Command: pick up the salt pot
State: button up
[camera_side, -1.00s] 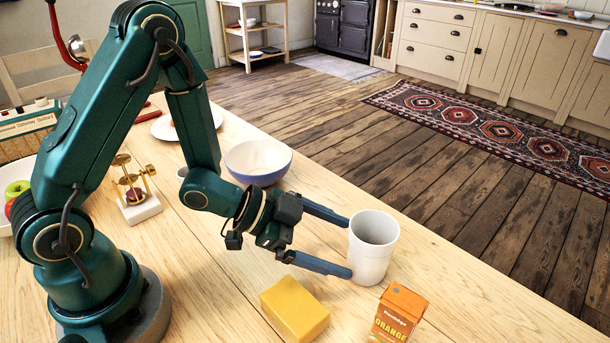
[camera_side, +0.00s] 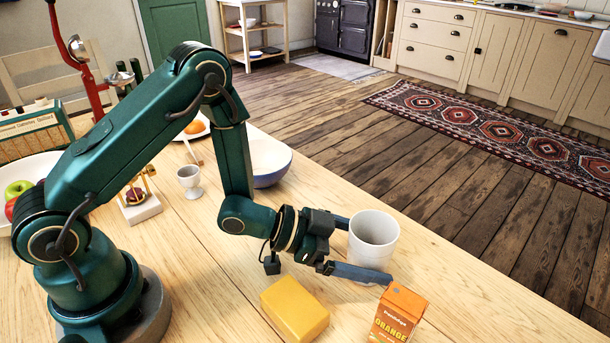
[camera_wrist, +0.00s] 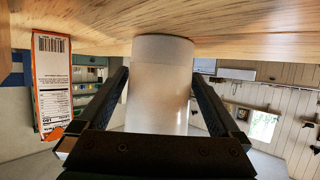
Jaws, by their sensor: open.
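The salt pot (camera_side: 374,240) is a white, open-topped cylinder standing upright on the wooden table, near its far edge. In the wrist view the white pot (camera_wrist: 160,75) fills the middle of the picture, between the two fingers. My gripper (camera_side: 365,250) is low over the table with its fingers spread, one on each side of the pot. In the wrist view a gap shows between each finger of my gripper (camera_wrist: 163,92) and the pot's wall. The far finger is partly hidden behind the pot in the side view.
An orange juice carton (camera_side: 398,317) stands close to the near finger; it also shows at left in the wrist view (camera_wrist: 52,85). A yellow block (camera_side: 295,308) lies in front of my gripper. A blue-and-white bowl (camera_side: 272,163) and an egg cup (camera_side: 190,181) stand behind.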

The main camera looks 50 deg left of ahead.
jog(key=c, duration=1.2)
jog(key=shift+r, duration=0.1)
